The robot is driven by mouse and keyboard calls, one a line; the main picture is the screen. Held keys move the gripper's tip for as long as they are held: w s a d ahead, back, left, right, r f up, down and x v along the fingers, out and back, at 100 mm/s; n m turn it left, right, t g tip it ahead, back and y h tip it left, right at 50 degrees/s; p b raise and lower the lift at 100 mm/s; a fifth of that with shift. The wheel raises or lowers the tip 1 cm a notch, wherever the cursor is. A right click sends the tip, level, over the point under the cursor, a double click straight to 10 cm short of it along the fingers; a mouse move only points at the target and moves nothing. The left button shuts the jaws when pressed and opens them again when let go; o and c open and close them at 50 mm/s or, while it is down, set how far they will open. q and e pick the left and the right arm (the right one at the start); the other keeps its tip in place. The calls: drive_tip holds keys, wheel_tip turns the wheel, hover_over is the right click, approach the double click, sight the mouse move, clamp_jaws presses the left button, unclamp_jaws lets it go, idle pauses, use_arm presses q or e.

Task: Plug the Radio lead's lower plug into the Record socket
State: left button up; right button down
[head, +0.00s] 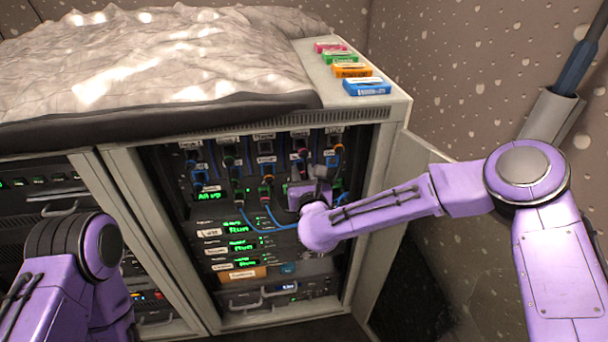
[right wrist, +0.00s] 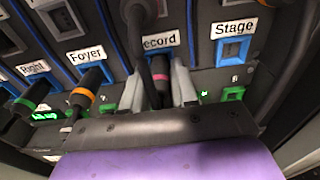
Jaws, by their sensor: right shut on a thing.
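My right gripper (right wrist: 157,92) is shut on a dark plug with a pink band (right wrist: 158,76). The plug is between its two grey fingers, just below the partly covered Record label (right wrist: 160,41). In the head view the right gripper (head: 316,188) is at the right of the patch panel, mostly covered by my wrist. My left arm shows at lower left, its gripper out of view.
An orange-banded plug (right wrist: 88,86) is below the Foyer label and a green-banded plug (right wrist: 32,96) below Right. Stage has a blue-framed socket (right wrist: 232,50) with a green-framed one (right wrist: 233,93) below. Blue cable (head: 268,230) loops across the panel. Coloured boxes (head: 352,70) lie on top.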

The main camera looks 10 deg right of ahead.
drive_tip(key=shift+w+r, duration=0.1)
drive_tip(key=shift+r, duration=0.05)
drive_tip(key=c, duration=1)
unclamp_jaws()
drive_tip(key=shift+o, duration=1.1)
drive_tip(key=shift+w, duration=0.1)
drive_tip(key=s+b, duration=0.1)
drive_tip(key=s, duration=0.9)
drive_tip(key=shift+s+d+r, duration=0.2)
drive_tip(key=shift+s+r, duration=0.05)
drive_tip(key=shift+s, duration=0.05)
